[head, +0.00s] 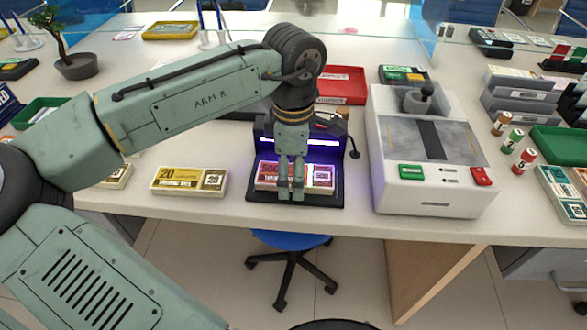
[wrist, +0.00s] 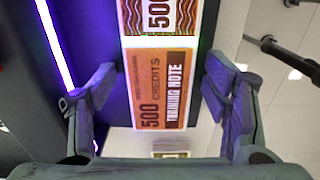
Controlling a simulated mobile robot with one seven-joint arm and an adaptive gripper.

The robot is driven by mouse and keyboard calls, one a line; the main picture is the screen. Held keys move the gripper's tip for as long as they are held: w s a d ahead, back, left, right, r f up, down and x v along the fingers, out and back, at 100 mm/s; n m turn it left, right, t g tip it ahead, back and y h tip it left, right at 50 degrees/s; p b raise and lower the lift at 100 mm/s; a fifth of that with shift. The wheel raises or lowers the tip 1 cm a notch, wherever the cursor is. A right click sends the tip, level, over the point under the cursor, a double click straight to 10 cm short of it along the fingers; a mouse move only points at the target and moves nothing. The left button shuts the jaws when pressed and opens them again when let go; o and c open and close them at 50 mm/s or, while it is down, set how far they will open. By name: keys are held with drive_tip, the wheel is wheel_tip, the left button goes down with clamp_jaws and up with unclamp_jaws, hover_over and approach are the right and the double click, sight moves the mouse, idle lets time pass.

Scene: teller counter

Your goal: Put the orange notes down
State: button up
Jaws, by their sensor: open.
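The orange notes (wrist: 158,88) are a banded bundle printed 500 CREDITS TRAINING NOTE, with a pale paper band across it. In the head view the bundle (head: 266,176) lies flat on the black base of a lamp unit (head: 248,196) under violet light, which tints it pink. My gripper (head: 291,196) points down over the middle of the bundle and hides part of it. In the wrist view my gripper's fingers (wrist: 163,100) stand apart on either side of the bundle, with a visible gap at each side. I cannot tell the exact height of the fingertips.
A yellow 20 bundle (head: 189,181) lies left of the lamp unit. A grey counting machine (head: 428,150) stands close on the right. A red tray (head: 343,86) is behind. The counter's front edge (head: 340,224) runs just before the unit, with a blue chair (head: 291,240) below.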

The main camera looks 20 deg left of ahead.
wheel_tip(320, 180, up, 12)
drive_tip(key=shift+r+b, duration=0.25)
drive_tip(key=shift+b, duration=0.05)
idle(0.6)
